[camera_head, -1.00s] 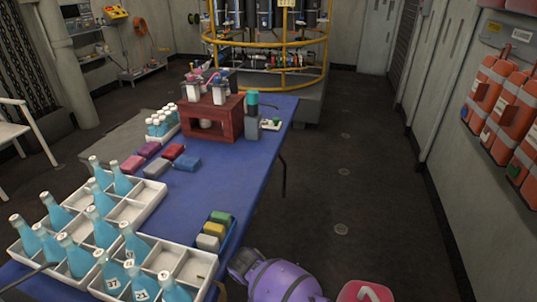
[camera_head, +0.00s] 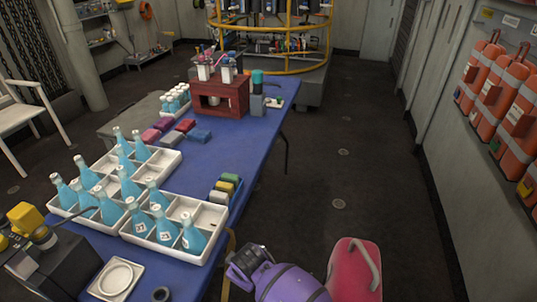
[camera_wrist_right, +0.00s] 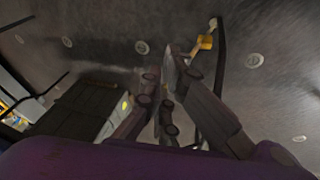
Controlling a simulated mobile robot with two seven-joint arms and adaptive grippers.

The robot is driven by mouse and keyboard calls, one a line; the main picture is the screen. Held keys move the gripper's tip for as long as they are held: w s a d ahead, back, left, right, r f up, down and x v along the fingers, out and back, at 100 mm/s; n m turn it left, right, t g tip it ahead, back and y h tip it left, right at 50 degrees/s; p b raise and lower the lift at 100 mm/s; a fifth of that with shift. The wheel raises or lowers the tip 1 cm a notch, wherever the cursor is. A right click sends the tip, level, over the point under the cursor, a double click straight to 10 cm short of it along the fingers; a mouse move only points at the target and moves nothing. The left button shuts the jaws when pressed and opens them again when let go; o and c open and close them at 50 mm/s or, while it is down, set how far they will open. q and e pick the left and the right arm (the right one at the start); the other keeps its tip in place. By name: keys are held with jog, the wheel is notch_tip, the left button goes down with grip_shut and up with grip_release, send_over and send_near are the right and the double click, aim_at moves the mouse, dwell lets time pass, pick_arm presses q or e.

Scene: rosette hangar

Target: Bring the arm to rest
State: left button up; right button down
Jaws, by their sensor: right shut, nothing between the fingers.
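My right arm, purple with a dark joint, shows at the bottom of the head view, beside the right edge of the blue table (camera_head: 240,150) and over the floor. Its gripper is not visible there. In the right wrist view my right gripper (camera_wrist_right: 163,82) has its dark fingers together, with nothing between them. Dark floor with pale round discs lies beyond the fingers. My left gripper is in neither current view.
White crates (camera_head: 125,225) with teal bottles stand on the table. Beyond are coloured blocks and a red wooden stand (camera_head: 220,97). A pink object (camera_head: 355,275) with a handle is at the bottom. Orange canisters (camera_head: 515,115) line the right wall. The floor (camera_head: 350,150) right of the table is mostly clear.

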jog(key=s+d+r+m+t+y+p, duration=0.2)
jog(key=s+d+r+m+t+p, duration=0.55)
jog(key=s+d+r, duration=0.7)
pick_arm(q)
jog(key=w+r+p, duration=0.2)
jog(key=r, duration=0.5)
jog(key=w+r+t+p, duration=0.1)
jog(key=w+r+p, duration=0.1)
jog(key=r, duration=0.5)
jog(key=shift+a+p, duration=0.2)
jog(key=shift+p, duration=0.6)
jog(key=shift+c, duration=0.5)
pick_arm(e)
jog(key=s+d+m+g+h, duration=0.1)
jog(key=s+d+m, duration=0.1)
jog(key=s+d, duration=0.4)
jog(key=s+d+f+m+g+h, duration=0.1)
jog(key=s+d, duration=0.5)
jog(key=s, duration=0.9)
jog(key=shift+d+m+g+h, duration=0.25)
jog(key=shift+m+g+h, duration=0.3)
jog(key=shift+h, duration=0.05)
